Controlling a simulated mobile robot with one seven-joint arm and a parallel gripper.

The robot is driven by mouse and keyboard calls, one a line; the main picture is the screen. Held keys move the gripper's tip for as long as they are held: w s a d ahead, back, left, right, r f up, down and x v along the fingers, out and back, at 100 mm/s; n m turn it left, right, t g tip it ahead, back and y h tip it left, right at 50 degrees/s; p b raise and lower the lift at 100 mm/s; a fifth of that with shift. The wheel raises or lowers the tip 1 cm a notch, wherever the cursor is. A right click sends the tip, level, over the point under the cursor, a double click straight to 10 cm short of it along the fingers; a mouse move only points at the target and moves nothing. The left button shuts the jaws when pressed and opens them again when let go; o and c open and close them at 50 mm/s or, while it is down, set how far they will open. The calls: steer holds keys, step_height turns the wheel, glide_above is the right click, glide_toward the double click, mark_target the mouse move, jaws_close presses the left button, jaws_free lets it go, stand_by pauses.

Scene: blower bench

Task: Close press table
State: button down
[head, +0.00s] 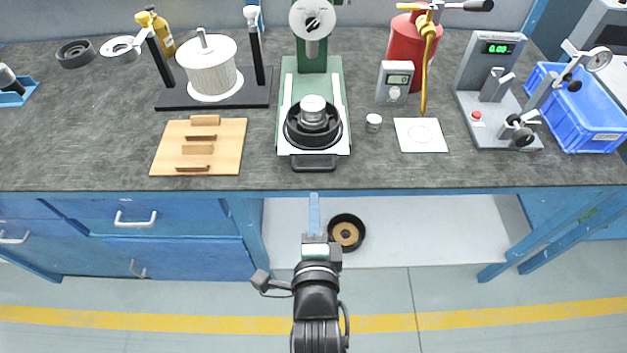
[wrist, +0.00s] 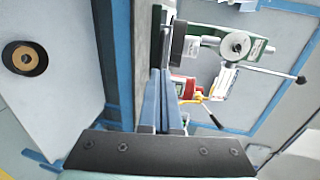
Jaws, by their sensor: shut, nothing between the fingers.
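The green press (head: 333,75) stands on the bench with its dial and head at the back. Its white sliding press table (head: 343,147) sits at the front end of the press base, out in front of the press head. A black round part with a metal hub (head: 312,112) rests on it. A black handle (head: 313,163) is on the table's front, close to the bench edge. My gripper (head: 314,198) is shut and empty, just in front of the bench edge, in line with the handle and apart from it. In the wrist view, the blue fingers (wrist: 161,76) lie together and the press (wrist: 237,45) shows beyond.
A wooden board with grips (head: 198,149) lies left of the press. A small metal cap (head: 374,122), a white card (head: 421,135) and a grey meter (head: 394,82) are at right. The bench front edge lies between gripper and handle. A black ring part (head: 347,232) is on the shelf below.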

steer(key=w, duration=0.3)
steer(key=w+f, duration=0.1)
steer(key=w, duration=0.2)
steer(key=shift+w+f, duration=0.1)
steer(key=shift+w, duration=0.05)
